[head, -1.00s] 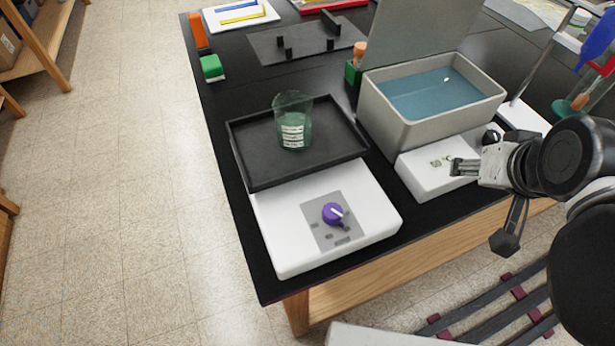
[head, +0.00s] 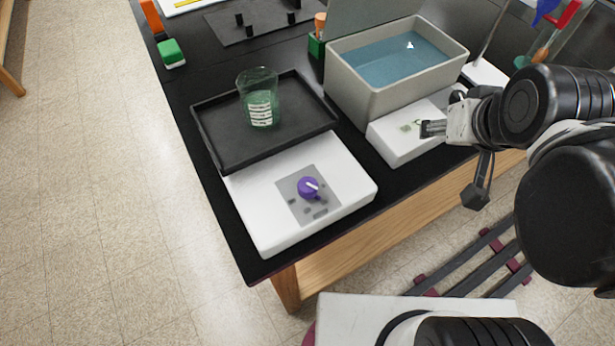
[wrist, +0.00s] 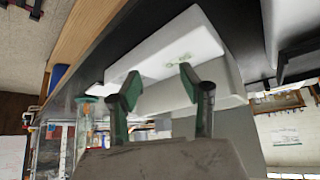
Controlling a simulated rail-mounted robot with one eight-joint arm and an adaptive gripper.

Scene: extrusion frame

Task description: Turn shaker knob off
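The shaker (head: 250,222) is a white box at the table's front left with a black tray (head: 208,137) on top. Its purple knob (head: 308,187) sits on a grey panel on the front part, with a white pointer mark slanting toward the upper left or lower right. My gripper (head: 428,128) is right of the shaker, near the white front of the water bath, well apart from the knob. In the wrist view its two green-padded fingers (wrist: 158,92) are spread with nothing between them.
The grey water bath (head: 375,108) with blue water stands behind my gripper; its white control front (head: 402,146) is close to the fingers. A green-and-white block (head: 171,52) lies at the table's left edge. The strip of table before the shaker is narrow.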

